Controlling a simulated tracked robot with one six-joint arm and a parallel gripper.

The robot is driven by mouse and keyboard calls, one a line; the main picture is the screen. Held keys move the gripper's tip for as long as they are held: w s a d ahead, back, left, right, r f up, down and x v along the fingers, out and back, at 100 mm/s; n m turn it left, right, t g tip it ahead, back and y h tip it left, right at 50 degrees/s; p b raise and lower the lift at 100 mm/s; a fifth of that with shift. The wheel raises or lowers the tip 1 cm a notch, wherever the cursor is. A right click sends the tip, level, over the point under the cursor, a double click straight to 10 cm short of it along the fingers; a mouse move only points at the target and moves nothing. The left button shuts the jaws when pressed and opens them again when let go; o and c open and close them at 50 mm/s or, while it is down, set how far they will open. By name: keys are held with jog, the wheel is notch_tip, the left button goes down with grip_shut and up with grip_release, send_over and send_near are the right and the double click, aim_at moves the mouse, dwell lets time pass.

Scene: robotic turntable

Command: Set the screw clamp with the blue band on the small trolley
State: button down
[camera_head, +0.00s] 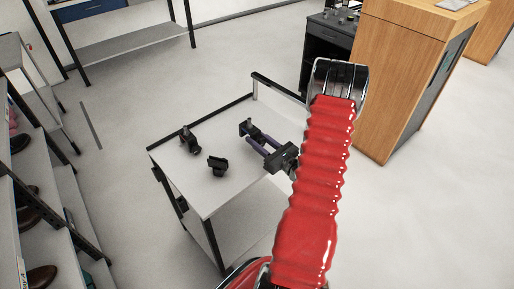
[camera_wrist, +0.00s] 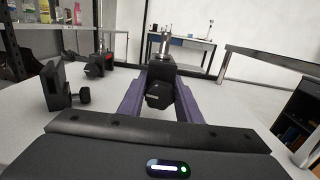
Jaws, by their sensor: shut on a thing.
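The small trolley (camera_head: 208,192) has a pale top and a black frame. My gripper (camera_head: 252,133) reaches over its far right part, with purple fingers. It is shut on a black screw clamp (camera_head: 244,126), which is partly hidden by the fingers. In the wrist view this clamp (camera_wrist: 160,70) sits between the fingers with its silver screw pointing up. I see no blue band on it. It is at or just above the trolley top; I cannot tell whether it touches.
Two other dark clamps stand on the trolley: one at the back left (camera_head: 189,141), with a reddish part in the wrist view (camera_wrist: 102,66), and a nearer one (camera_head: 217,166). A black rail (camera_head: 278,87) edges the far side. A wooden cabinet (camera_head: 405,75) stands right; shelves (camera_head: 40,190) stand left.

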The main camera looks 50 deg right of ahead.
jog(key=shift+f, duration=1.95)
jog(key=shift+f, duration=0.1)
jog(key=c, duration=1.3)
grip_release()
jog(key=s, duration=1.2)
jog(key=shift+a+f, duration=0.15)
jog(key=shift+a, duration=0.1)
